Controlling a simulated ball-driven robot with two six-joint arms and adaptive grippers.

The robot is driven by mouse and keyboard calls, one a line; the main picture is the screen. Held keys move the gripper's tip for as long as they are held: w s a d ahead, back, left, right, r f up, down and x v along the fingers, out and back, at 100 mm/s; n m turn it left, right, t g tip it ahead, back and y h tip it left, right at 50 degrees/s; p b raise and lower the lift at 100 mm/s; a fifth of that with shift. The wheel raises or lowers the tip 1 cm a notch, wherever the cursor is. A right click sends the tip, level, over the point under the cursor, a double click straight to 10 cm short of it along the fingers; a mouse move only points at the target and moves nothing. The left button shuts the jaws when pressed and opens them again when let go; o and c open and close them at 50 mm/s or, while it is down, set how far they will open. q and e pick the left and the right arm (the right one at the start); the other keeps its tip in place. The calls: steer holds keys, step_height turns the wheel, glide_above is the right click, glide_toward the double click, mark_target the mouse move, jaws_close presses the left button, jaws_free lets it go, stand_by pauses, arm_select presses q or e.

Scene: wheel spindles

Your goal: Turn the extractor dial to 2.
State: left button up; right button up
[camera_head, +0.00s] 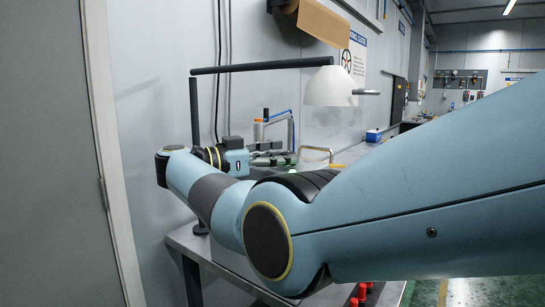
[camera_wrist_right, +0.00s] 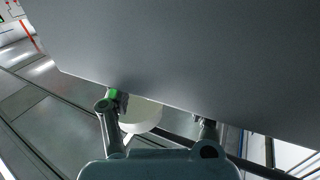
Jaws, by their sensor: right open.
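The extractor's white hood (camera_head: 328,88) hangs from a black jointed arm (camera_head: 255,67) over the bench in the head view. A short grey handle (camera_head: 367,92) sticks out from its right side. I cannot make out a dial or its marks. My right gripper (camera_head: 283,154) is below and left of the hood, apart from it, with its fingers pointing right. In the wrist view the right gripper (camera_wrist_right: 160,116) has its fingers spread with nothing held. A white round shape (camera_wrist_right: 140,114), perhaps the hood, shows between them. My left gripper is out of view.
A large grey surface (camera_wrist_right: 190,50) fills the top of the wrist view. My right arm hides much of the bench (camera_head: 225,255). An orange-and-white item (camera_head: 258,130) stands behind the gripper. Red items (camera_head: 360,292) show below my arm. A paper roll (camera_head: 320,22) hangs above.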

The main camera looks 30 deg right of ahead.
steer(key=a, duration=0.7)
steer(key=shift+w, duration=0.25)
steer(key=shift+a, duration=0.1)
